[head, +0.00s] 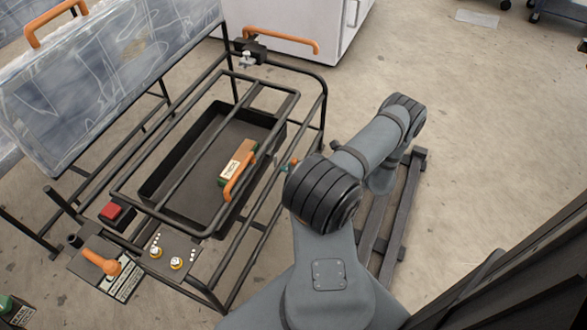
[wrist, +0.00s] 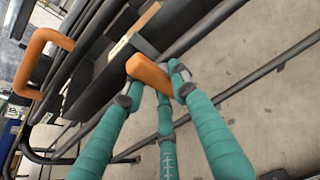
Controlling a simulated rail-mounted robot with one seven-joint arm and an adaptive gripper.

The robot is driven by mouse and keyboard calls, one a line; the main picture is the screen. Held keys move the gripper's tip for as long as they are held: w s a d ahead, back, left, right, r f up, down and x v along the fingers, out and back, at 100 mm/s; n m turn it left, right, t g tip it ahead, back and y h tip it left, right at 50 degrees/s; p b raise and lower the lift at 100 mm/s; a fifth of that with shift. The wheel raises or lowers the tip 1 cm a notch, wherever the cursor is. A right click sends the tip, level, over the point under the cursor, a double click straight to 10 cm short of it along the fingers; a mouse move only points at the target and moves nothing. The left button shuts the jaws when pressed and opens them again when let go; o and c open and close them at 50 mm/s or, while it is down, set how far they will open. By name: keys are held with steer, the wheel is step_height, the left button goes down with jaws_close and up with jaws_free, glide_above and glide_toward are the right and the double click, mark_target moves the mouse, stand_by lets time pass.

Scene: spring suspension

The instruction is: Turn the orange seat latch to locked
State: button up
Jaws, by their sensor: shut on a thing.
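In the wrist view, my gripper (wrist: 152,92) has its teal, ribbed fingers closed around a short orange lever (wrist: 148,72), which looks like the seat latch. The lever sits beside a dark frame bar and slants across the fingertips. In the head view, my gripper's teal fingertips (head: 284,163) just show at the right side of the black tubular seat frame (head: 322,105). There my dark grey wrist hides most of the gripper and the lever. I cannot read a locked or unlocked mark.
An orange handle (head: 240,178) and a labelled block (head: 237,158) show over the black tray (head: 165,180). At the front left are an orange-knobbed lever (head: 110,267), a red button (head: 112,211) and brass fittings (head: 176,263). The plastic-wrapped seat (head: 110,80) stands behind.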

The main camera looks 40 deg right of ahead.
steer(key=shift+a, duration=0.1)
stand_by(0.3)
steer(key=o, duration=1.2)
steer(key=v, duration=1.2)
steer(key=x, duration=1.1)
steer(key=shift+w+f, duration=0.1)
steer(key=shift+w+a+f, duration=0.1)
steer(key=shift+w+f, duration=0.05)
steer(key=shift+w, duration=0.15)
